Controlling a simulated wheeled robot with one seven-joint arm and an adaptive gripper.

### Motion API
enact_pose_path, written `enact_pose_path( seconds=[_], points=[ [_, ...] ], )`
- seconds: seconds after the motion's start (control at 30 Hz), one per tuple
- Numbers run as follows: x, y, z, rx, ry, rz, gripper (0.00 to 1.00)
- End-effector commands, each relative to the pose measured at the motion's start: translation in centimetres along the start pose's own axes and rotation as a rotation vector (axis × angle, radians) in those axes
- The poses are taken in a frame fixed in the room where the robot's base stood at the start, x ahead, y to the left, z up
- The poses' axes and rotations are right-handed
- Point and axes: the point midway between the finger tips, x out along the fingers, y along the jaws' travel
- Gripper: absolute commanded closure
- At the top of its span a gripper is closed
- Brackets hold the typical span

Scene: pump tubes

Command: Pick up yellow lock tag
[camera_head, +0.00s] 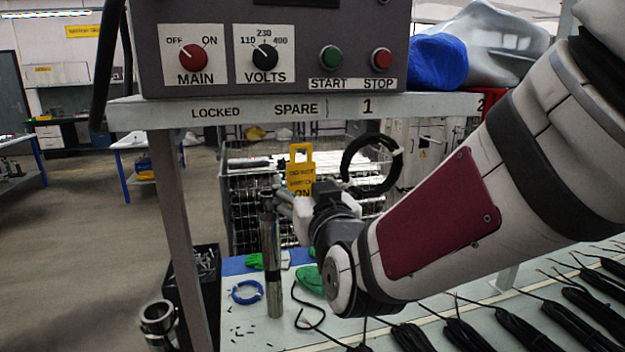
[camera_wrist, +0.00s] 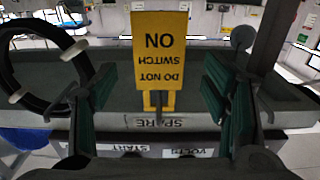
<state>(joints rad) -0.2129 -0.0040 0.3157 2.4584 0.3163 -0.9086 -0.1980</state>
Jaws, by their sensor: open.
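The yellow lock tag (camera_head: 301,174) shows below the shelf's SPARE label in the head view, with a loop-shaped top and dark lettering. In the wrist view the tag (camera_wrist: 160,48) appears upside down, reading "DO NOT SWITCH ON", with its narrow loop end near the SPARE label. My gripper (camera_wrist: 160,88) is open, with one green-padded finger on each side of the tag and gaps between. In the head view my gripper (camera_head: 287,200) is beside the tag's lower part and partly covers it.
A black cable coil (camera_head: 370,165) hangs close right of the tag. The labelled shelf (camera_head: 230,111) with the control box (camera_head: 270,70) is above. A metal tube (camera_head: 271,265) stands left of my wrist. A blue ring (camera_head: 246,292) and black cable bundles (camera_head: 465,333) lie on the bench.

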Motion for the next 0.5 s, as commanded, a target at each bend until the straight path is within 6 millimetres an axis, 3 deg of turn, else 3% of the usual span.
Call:
enact_pose_path(
  seconds=[0.3, 0.5],
  points=[
    [3.9, 0.1, -0.3, 0.002, -0.001, 0.000, 0.32],
    [4.5, 0.1, -0.2, 0.001, 0.000, 0.001, 0.32]
  ],
)
